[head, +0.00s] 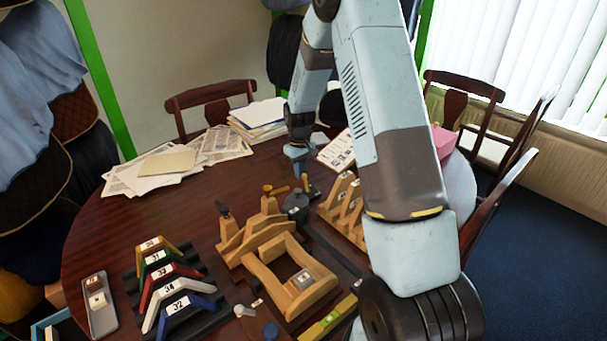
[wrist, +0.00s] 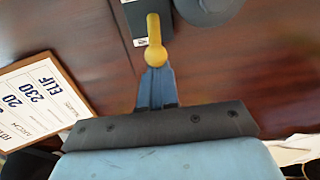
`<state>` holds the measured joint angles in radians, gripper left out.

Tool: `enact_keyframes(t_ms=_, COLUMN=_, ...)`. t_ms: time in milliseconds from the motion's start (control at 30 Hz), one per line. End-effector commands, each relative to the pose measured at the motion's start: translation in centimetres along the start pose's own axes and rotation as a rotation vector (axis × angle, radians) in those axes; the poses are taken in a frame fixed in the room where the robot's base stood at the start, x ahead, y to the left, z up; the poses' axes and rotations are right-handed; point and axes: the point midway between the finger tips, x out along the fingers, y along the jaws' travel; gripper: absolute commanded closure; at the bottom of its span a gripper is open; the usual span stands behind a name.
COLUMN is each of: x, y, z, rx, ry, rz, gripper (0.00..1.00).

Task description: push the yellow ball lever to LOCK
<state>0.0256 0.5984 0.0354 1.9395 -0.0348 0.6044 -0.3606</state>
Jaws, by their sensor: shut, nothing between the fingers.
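The yellow ball lever (wrist: 154,35) shows in the wrist view, with its round ball end right at the tips of my gripper (wrist: 156,70). The blue fingers are shut with nothing between them. Whether they touch the ball or stop just short, I cannot tell. The lever lies over a dark block (wrist: 134,22) with a small white label that I cannot read. In the head view the lever (head: 304,181) is small, just below my gripper (head: 298,160), beside a dark green-grey round part (head: 296,203).
A clipboard (wrist: 38,100) lies at left in the wrist view. In the head view, wooden saddle blocks (head: 290,270), a rack of coloured numbered saddles (head: 170,285) and a phone-like tray (head: 99,305) stand on the round table (head: 190,215). Papers (head: 165,165) lie at the back.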

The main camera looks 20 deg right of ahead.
Motion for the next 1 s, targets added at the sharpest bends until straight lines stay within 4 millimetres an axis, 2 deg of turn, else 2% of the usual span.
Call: enact_keyframes(t_ms=1000, x=0.0, y=0.0, z=2.5, rx=0.0, ry=-0.001, rz=0.0, gripper=1.0)
